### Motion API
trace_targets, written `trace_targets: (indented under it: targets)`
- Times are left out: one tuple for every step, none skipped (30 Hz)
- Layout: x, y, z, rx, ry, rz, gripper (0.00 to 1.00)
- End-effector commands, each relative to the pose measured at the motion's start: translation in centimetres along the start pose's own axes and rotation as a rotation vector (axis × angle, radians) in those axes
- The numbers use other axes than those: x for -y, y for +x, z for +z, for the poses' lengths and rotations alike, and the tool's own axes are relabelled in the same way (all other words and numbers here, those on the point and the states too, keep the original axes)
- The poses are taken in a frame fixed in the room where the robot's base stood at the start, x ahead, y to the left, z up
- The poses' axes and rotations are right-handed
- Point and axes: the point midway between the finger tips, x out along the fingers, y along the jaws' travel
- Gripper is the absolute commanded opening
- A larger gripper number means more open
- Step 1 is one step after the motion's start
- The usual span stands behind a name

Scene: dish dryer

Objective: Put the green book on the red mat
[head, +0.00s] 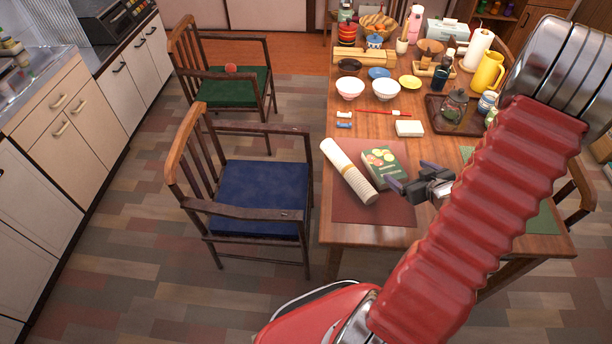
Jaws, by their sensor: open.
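The green book (382,166) has a picture of round food on its cover. It stands or lies tilted on the wooden table, over the back part of the red mat (372,211); I cannot tell exactly how it rests. A rolled cream mat (348,170) lies along the book's left side, also over the red mat. My gripper (402,177) is open at the book's right side, with its dark fingers pointing left toward it. From this view I cannot tell whether a finger touches the book. My red arm covers the table's right front part.
A green mat (540,222) is partly hidden by my arm. A blue-seated chair (260,197) stands left of the table.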

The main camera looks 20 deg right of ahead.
Motion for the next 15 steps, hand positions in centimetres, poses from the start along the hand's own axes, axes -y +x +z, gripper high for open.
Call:
trace_targets:
  targets:
    - [0.0,0.0,-1.2,0.015,-0.021,0.010,0.86]
    - [0.0,0.0,-1.7,0.027,-0.030,0.017,0.86]
    - [0.0,0.0,-2.4,0.043,-0.041,0.026,0.86]
    - [0.0,0.0,-2.9,0.054,-0.048,0.033,0.86]
    - [0.1,-0.1,-3.4,0.064,-0.056,0.040,0.86]
    - [0.1,-0.1,-4.1,0.078,-0.064,0.050,0.86]
    - [0.2,-0.2,-4.7,0.089,-0.070,0.056,0.86]
    - [0.2,-0.3,-5.2,0.099,-0.076,0.064,0.86]
    - [0.3,-0.5,-5.9,0.111,-0.083,0.073,0.86]
    - [0.4,-0.6,-6.5,0.120,-0.088,0.080,0.86]
    - [0.6,-0.7,-7.0,0.128,-0.093,0.087,0.86]
    - [0.7,-0.9,-7.8,0.139,-0.097,0.096,0.86]
    - [0.9,-1.1,-8.3,0.148,-0.101,0.102,0.86]
    - [1.0,-1.2,-8.8,0.156,-0.103,0.109,0.86]
    - [1.3,-1.5,-9.5,0.166,-0.107,0.116,0.86]
